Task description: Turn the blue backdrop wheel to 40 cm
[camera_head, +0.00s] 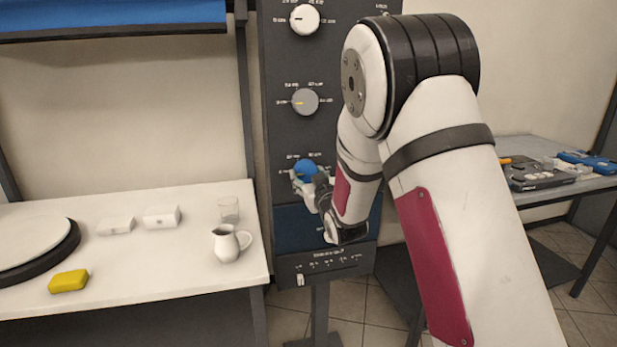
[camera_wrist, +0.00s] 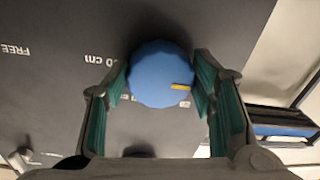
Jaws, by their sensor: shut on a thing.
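The blue backdrop wheel (camera_head: 305,170) is the lowest of three round knobs on a dark upright panel (camera_head: 283,135). In the wrist view the blue wheel (camera_wrist: 158,75) sits between the green-padded fingers of my gripper (camera_wrist: 160,92), which is shut on its sides. A yellow pointer mark on the wheel lies toward its right edge in the wrist view.
A white knob (camera_head: 305,19) and a grey knob (camera_head: 305,102) are above. A slider (camera_head: 300,280) is below. On the left table (camera_head: 180,260) stand a white jug (camera_head: 230,243), a glass (camera_head: 229,209), white blocks (camera_head: 161,217) and a yellow block (camera_head: 69,281). A blue backdrop roll (camera_head: 110,14) hangs upper left.

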